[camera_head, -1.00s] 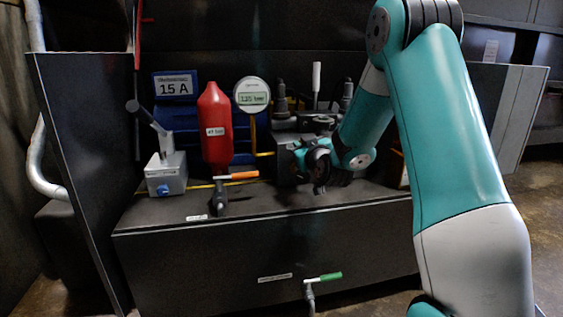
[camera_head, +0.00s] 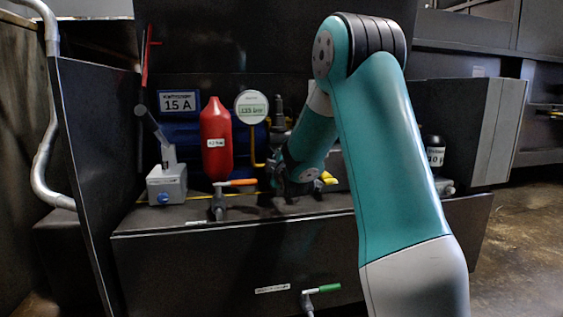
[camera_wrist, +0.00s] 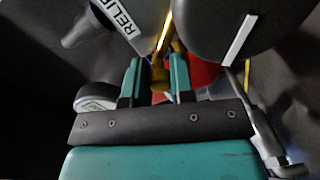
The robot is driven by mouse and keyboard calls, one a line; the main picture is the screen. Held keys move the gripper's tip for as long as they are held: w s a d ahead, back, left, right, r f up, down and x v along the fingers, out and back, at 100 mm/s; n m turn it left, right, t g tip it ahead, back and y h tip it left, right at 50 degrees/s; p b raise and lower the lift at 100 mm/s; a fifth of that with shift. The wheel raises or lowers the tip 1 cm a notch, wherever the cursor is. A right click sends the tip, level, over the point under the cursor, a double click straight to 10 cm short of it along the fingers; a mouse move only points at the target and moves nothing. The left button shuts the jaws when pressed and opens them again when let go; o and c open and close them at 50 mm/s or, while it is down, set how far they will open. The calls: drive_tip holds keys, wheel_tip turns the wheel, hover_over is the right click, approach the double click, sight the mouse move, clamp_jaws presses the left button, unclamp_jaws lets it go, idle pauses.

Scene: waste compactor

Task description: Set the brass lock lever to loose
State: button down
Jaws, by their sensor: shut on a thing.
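The brass lock lever (camera_wrist: 159,76) shows in the wrist view as a small brass-coloured piece between my two teal fingers. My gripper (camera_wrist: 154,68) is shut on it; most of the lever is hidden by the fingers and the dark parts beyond. In the head view my gripper (camera_head: 292,188) is low over the back of the bench, right of the red cylinder. The lever itself is hidden there behind my arm. Its loose or locked setting cannot be read.
A white label reading "RELIE…" (camera_wrist: 115,14) is close beyond my fingers. The red cylinder (camera_head: 216,140), pressure gauge (camera_head: 251,107), orange-handled valve (camera_head: 235,183) and grey lever box (camera_head: 166,184) stand to the left. A green-handled valve (camera_head: 322,288) is on the bench front.

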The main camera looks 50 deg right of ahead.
drive_tip(key=f+n, duration=0.1)
drive_tip(key=w+a+f+n, duration=0.1)
drive_tip(key=n, duration=0.1)
drive_tip(key=shift+a+p, duration=0.2)
drive_tip(key=shift+p, duration=0.2)
drive_tip(key=shift+w+a+f+n+p, duration=0.1)
drive_tip(key=shift+f+n+p, duration=0.1)
drive_tip(key=shift+f+n, duration=0.35)
drive_tip(key=shift+w+a+f+n+p, duration=0.1)
drive_tip(key=shift+f+n+p, duration=0.15)
drive_tip(key=shift+n, duration=0.6)
drive_tip(key=c, duration=1)
unclamp_jaws()
drive_tip(key=shift+f, duration=0.1)
drive_tip(key=shift+a+b+v, duration=0.1)
drive_tip(key=shift+b+v, duration=3.1)
drive_tip(key=shift+v, duration=1.15)
drive_tip(key=shift+a+b+v, duration=0.15)
drive_tip(key=shift+b+v, duration=3)
drive_tip(key=shift+v, duration=1.25)
